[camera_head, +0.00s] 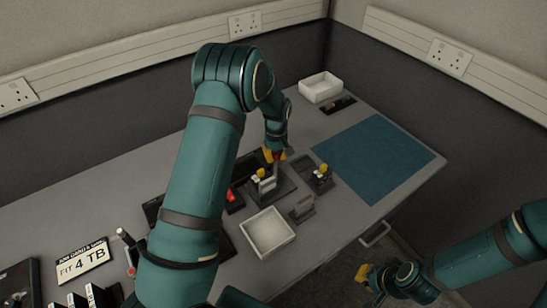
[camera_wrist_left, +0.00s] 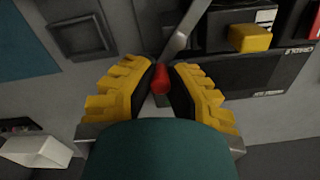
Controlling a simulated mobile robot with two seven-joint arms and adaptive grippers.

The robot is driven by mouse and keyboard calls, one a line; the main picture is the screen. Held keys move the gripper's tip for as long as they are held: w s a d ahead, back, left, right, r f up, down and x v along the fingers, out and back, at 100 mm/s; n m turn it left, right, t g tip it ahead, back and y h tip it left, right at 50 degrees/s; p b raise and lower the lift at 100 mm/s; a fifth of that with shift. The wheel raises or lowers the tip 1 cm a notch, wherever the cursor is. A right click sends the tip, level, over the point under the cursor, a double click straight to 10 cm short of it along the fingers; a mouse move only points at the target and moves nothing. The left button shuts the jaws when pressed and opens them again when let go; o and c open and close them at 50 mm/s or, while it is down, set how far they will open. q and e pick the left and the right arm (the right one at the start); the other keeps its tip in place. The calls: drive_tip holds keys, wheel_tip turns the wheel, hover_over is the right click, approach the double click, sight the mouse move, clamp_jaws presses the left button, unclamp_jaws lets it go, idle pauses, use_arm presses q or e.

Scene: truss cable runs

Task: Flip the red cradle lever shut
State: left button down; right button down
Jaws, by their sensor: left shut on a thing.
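My left gripper (camera_head: 274,156) reaches down over the table, its yellow fingers near a dark cradle unit (camera_head: 272,190). In the left wrist view, the left gripper (camera_wrist_left: 161,80) is closed on the red lever tip (camera_wrist_left: 160,79), which sits between its two fingers. A grey metal bar (camera_wrist_left: 178,42) runs from near the red tip to the upper right. The lever is mostly hidden by the fingers in the head view. My right gripper (camera_head: 368,275) hangs at the lower right, away from the table; its jaw opening is unclear.
A white tray (camera_head: 267,233) and a grey bracket (camera_head: 302,209) stand in front of the cradle. A second unit with a yellow top (camera_head: 320,174) stands to the right. A blue mat (camera_head: 374,157) lies clear. A white box (camera_head: 320,87) stands at the back.

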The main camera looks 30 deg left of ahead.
use_arm(q)
drive_tip(key=m, duration=0.2)
drive_tip(key=d+m+b, duration=0.1)
drive_tip(key=m, duration=0.2)
drive_tip(key=shift+w+d+m, duration=0.2)
drive_tip(key=shift+w+m, duration=0.05)
drive_tip(key=shift+m, duration=0.05)
drive_tip(key=shift+s+d+m+b, duration=0.1)
drive_tip(key=shift+d+m+b, duration=0.25)
drive_tip(key=shift+m, duration=0.9)
drive_tip(key=shift+s+d+m+b, duration=0.15)
drive_tip(key=shift+d+m, duration=0.3)
drive_tip(key=shift+m, duration=0.8)
drive_tip(key=c, duration=0.9)
unclamp_jaws()
drive_tip(key=shift+d, duration=0.1)
drive_tip(key=shift+r, duration=0.15)
wheel_tip(320, 180, up, 12)
